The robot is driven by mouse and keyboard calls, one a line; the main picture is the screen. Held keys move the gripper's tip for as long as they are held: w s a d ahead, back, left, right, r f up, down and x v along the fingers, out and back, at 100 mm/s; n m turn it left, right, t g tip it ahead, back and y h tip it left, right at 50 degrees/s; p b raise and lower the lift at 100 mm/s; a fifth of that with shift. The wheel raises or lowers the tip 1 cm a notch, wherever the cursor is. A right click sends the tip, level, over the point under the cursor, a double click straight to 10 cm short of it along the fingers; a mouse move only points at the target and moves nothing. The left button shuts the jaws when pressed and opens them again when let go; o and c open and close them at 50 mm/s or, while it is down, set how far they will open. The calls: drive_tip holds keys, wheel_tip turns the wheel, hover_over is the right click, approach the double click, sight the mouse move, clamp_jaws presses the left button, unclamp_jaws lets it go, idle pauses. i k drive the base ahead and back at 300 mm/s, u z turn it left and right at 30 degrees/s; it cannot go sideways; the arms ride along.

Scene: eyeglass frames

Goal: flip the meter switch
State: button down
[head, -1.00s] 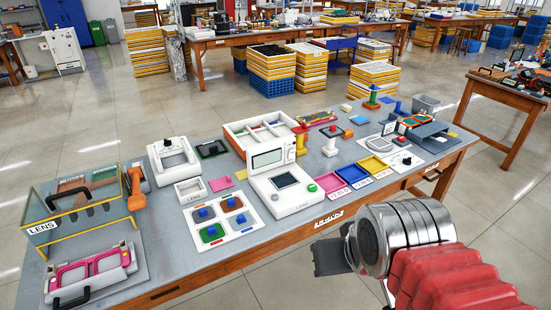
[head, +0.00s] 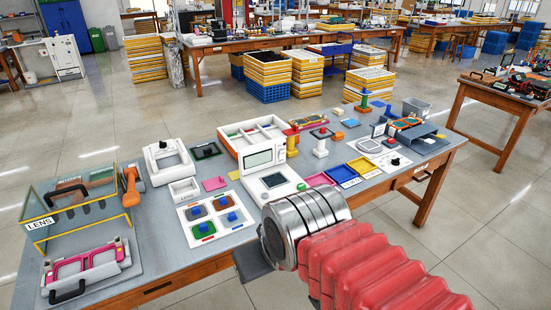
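A white meter-like device (head: 263,157) with an upright display and a dark square panel (head: 274,180) on its base stands at the middle of the grey-topped bench. A small round button (head: 301,187) shows at the base's right front corner; I cannot tell whether it is the switch. My gripper (head: 250,262) is at the end of the steel wrist, in front of the bench's near edge in the picture and below the device. Only a dark flat part of it shows, and the wrist hides the rest. It appears apart from the device.
A card with several coloured blocks (head: 216,216) lies left of the device. Yellow and blue trays (head: 352,172) lie to its right. A clear LENS box (head: 82,205) and pink frames in a holder (head: 86,264) are at the left. Bare bench (head: 158,220) lies between.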

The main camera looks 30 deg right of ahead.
sight(281, 153)
drive_tip(key=z, duration=0.05)
drive_tip(key=i, duration=1)
drive_tip(key=u, duration=0.1)
